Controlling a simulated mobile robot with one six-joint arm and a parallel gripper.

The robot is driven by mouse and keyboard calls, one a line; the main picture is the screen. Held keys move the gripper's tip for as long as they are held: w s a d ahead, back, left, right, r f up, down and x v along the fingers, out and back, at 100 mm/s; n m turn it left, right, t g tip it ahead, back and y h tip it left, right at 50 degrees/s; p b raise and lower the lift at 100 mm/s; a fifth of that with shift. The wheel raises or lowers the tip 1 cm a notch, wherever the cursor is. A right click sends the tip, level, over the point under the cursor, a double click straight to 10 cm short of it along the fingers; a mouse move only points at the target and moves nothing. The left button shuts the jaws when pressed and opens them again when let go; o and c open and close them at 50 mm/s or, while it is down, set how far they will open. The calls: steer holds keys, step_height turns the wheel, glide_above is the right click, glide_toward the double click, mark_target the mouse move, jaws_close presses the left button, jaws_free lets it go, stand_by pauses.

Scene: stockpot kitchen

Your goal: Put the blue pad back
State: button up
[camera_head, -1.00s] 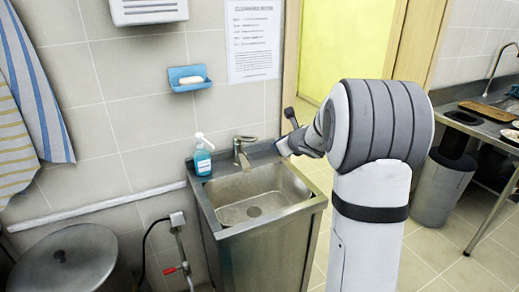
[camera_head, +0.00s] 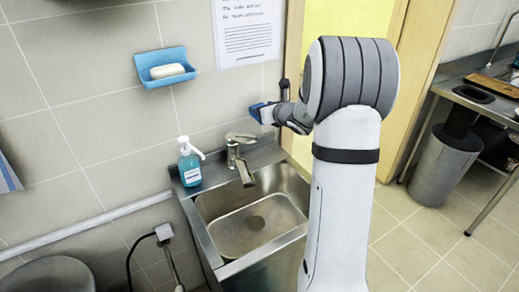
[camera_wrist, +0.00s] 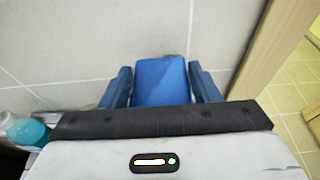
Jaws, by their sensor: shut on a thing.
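The blue pad (camera_wrist: 162,82) is a flat blue block between the two blue fingers of my gripper (camera_wrist: 161,72) in the wrist view. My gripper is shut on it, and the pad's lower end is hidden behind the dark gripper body. In the head view my gripper (camera_head: 262,113) is a small blue shape in front of the tiled wall, right of the tap and above the sink's back right corner. Pad and fingers cannot be told apart there.
A steel sink (camera_head: 215,255) with a tap (camera_head: 240,165) and a soap bottle (camera_head: 189,165) stands below. A blue wall dish (camera_head: 160,75) holds white soap (camera_head: 167,71). A door frame (camera_head: 408,90) is at the right, with a bin (camera_head: 440,168) beyond it.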

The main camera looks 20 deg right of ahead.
step_height(320, 180, down, 16)
steer(key=shift+f+p, duration=0.25)
steer(key=shift+p, duration=0.15)
steer(key=shift+f, duration=0.1)
steer(key=o, duration=1)
steer(key=shift+o, duration=0.2)
steer(key=shift+s, duration=0.1)
steer(key=b+v, duration=0.1)
steer(key=v, duration=1.1)
steer(key=shift+b, duration=0.3)
